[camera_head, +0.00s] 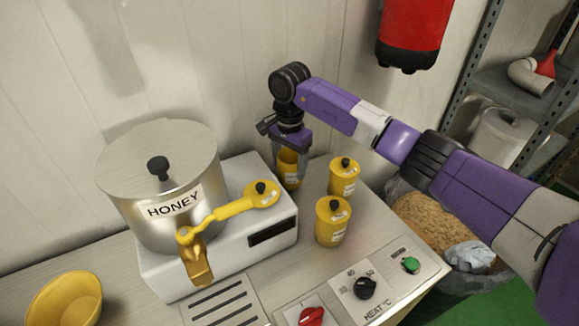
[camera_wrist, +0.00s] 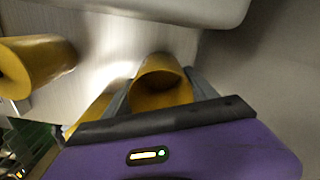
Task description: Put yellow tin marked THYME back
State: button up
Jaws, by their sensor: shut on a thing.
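I cannot tell which tin is marked THYME, nor whether the held one touches the counter.
A steel kettle labelled HONEY (camera_head: 170,190) with a yellow tap stands on the white heater (camera_head: 220,255). A round yellow piece with a black knob (camera_head: 262,193) is at the heater's right. The control panel (camera_head: 360,290) is in front; a red cylinder (camera_head: 413,35) hangs above.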

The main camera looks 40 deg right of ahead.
jog(key=shift+f, duration=0.8)
jog(key=o, duration=1.9)
notch_tip(320, 180, up, 12)
jog(key=b, duration=0.2)
jog(key=shift+b, duration=0.35)
